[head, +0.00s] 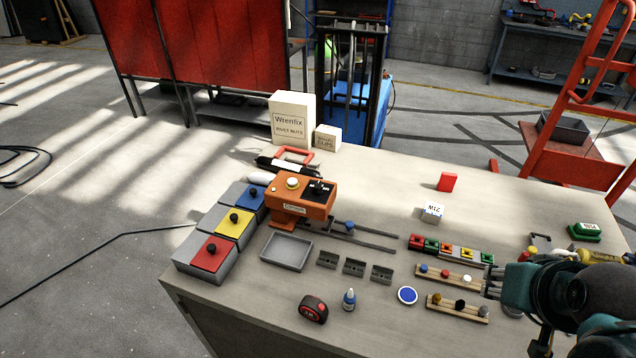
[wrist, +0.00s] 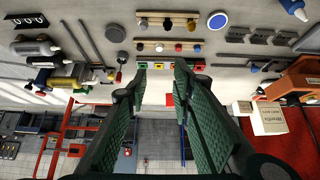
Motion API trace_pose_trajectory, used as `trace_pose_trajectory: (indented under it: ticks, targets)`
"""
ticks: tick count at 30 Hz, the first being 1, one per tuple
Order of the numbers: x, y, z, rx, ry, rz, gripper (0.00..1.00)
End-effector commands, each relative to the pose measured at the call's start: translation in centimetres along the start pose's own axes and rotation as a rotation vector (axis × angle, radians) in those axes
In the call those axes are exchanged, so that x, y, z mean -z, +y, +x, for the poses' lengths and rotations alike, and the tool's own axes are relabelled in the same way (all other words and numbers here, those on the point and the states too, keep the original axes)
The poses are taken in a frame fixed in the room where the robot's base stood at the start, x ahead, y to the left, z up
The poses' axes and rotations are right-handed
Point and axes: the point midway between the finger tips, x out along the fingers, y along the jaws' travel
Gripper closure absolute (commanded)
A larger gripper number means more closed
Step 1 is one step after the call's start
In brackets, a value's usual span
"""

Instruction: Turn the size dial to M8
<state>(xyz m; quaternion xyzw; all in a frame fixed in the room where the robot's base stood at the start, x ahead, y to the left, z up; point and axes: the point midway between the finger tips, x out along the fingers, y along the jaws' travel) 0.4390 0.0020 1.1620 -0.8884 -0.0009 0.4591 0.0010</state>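The orange machine (head: 290,205) stands on the bench left of centre. On its top right is a black panel with a dark dial knob (head: 319,187); its markings are too small to read, so I cannot tell the setting. A pale round button (head: 292,182) sits left of the dial. The orange machine also shows at the right edge of the wrist view (wrist: 298,84), where I cannot make out the dial. My gripper (head: 488,284) is at the bench's right side, far from the dial. In the wrist view my gripper (wrist: 161,66) has its fingers apart with nothing between them.
Lidded red, yellow and blue boxes (head: 209,254) stand left of the machine. A grey tray (head: 287,251), rails (head: 362,239), small bins and peg strips (head: 450,277) lie in front and right. A white block (head: 432,213) and red block (head: 447,182) stand behind. The back right is mostly clear.

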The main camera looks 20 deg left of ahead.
Motion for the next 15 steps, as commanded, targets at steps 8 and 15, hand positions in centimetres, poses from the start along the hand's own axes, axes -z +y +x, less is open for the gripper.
trace_pose_trajectory:
  ticks: [8, 15]
  targets:
    - [2.7, -1.6, -0.4, 0.02, -0.035, 0.004, 0.76]
    - [6.3, -4.1, -0.6, 0.044, -0.088, 0.011, 0.76]
